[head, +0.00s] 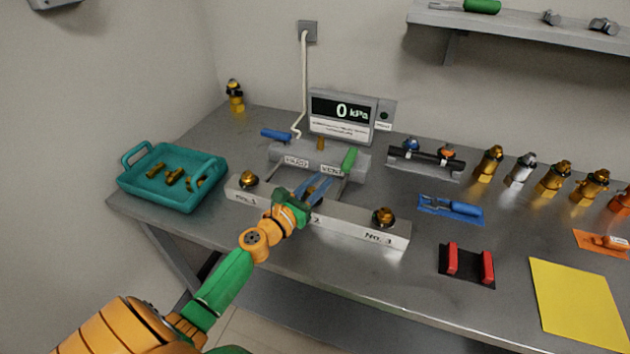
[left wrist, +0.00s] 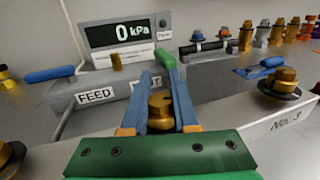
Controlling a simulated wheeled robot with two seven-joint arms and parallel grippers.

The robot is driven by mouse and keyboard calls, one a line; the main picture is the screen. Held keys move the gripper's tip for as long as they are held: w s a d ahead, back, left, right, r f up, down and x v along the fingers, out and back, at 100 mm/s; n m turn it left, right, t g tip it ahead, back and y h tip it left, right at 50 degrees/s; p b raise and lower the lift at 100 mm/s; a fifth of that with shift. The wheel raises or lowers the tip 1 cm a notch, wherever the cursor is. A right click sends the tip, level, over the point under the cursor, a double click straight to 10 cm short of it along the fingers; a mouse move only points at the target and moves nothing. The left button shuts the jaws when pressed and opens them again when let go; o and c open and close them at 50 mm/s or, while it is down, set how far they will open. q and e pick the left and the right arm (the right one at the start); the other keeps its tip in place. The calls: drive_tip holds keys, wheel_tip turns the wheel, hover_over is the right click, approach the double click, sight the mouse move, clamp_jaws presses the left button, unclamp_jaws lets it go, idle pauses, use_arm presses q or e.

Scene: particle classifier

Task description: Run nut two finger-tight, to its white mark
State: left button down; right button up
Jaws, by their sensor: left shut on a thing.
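Nut two (left wrist: 160,108), a brass hex fitting, sits at the middle station of the grey block (head: 340,223). My left gripper (head: 316,187) reaches over that station from the front and hides the nut in the head view. In the left wrist view its two blue fingers (left wrist: 160,98) stand on either side of the nut and are shut on it. I cannot make out the white mark. Brass fittings stand at No. 1 (head: 249,180) and No. 3 (head: 384,216) on the same block. My right gripper is not in view.
Behind the block stands a manifold with a blue feed handle (head: 277,135) and a green vent handle (head: 349,159). The display (head: 340,118) reads 0 kPa. A teal tray (head: 150,192) holds several brass parts at left. A red-jawed holder (head: 468,264) and yellow mat (head: 580,305) lie right.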

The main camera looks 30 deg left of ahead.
use_arm(q)
drive_tip(key=m+h+b, duration=0.1)
drive_tip(key=m+h, duration=0.1)
drive_tip(key=shift+d+f+h, duration=0.1)
drive_tip(key=shift+f+h, duration=0.05)
drive_tip(key=shift+h, duration=0.25)
drive_tip(key=m+g+h+b, duration=0.2)
drive_tip(key=h+b, duration=0.1)
drive_tip(key=b, duration=0.1)
drive_tip(key=d+m+g+h+b, duration=0.1)
drive_tip(key=m+g+h+b, duration=0.1)
drive_tip(key=m+h+b, duration=0.1)
drive_tip(key=s+m+g+h+b, duration=0.1)
drive_tip(key=m+g+h+b, duration=0.1)
drive_tip(key=h+b, duration=0.3)
drive_tip(key=shift+d+f+m+g+b, duration=0.1)
drive_tip(key=shift+d+m+g+b, duration=0.25)
drive_tip(key=shift+m, duration=0.25)
drive_tip(key=shift+s+d+r+m+g+h+b, duration=0.1)
drive_tip(key=shift+m+g+h+b, duration=0.3)
drive_tip(key=shift+g+b, duration=0.25)
drive_tip(key=shift+s+d+r+m+g+h+b, duration=0.1)
drive_tip(key=shift+m+g+h+b, duration=0.25)
drive_tip(key=shift+g+b, duration=0.2)
